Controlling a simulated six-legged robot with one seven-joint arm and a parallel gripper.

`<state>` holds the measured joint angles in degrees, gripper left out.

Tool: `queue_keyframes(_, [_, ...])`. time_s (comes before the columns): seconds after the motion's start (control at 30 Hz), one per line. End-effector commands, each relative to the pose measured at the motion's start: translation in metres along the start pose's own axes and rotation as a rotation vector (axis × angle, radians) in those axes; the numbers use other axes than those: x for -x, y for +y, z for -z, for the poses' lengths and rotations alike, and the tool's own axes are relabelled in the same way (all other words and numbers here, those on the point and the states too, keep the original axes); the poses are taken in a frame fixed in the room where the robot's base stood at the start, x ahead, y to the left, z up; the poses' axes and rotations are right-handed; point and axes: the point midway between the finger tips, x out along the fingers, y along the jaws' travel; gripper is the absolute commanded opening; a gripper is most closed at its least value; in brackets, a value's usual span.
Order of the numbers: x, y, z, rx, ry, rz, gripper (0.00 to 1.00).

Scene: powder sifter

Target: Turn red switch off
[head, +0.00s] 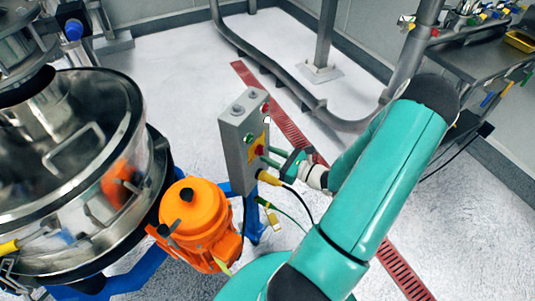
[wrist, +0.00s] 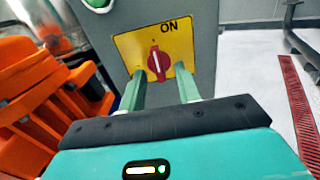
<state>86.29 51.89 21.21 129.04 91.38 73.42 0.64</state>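The red switch (wrist: 159,62) is a round knob with a white pointer line, on a yellow plate (wrist: 128,44) marked "ON" at its upper right. The line is close to vertical in the wrist view, not aimed straight at "ON". The plate is on the side of a grey control box (head: 234,152). In the head view the red switch (head: 258,149) is small and partly hard to make out. My gripper (wrist: 160,72) is open and faces the plate. Its two green fingertips are on either side of the knob's lower part; I cannot tell whether they touch it.
Green (head: 249,138) and red (head: 265,107) buttons are on the box. An orange motor (head: 198,222) and a steel sifter drum (head: 70,150) stand to the left. Cables (head: 300,203) hang below the box. The pale floor (head: 185,75) behind is clear up to a metal rail.

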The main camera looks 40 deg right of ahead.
Motion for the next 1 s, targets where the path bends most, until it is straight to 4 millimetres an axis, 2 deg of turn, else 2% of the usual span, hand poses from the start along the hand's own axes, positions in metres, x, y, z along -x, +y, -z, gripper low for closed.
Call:
queue_keyframes(0.17, [-0.015,0.002,0.0,0.0,-0.001,-0.002,0.33])
queue_keyframes(0.43, [-0.017,0.002,0.0,0.0,0.0,-0.001,0.33])
queue_keyframes(0.6, [-0.017,0.002,0.0,0.001,0.0,-0.001,0.0])
queue_keyframes(1.0, [-0.016,0.002,0.0,0.034,0.0,-0.001,0.0])
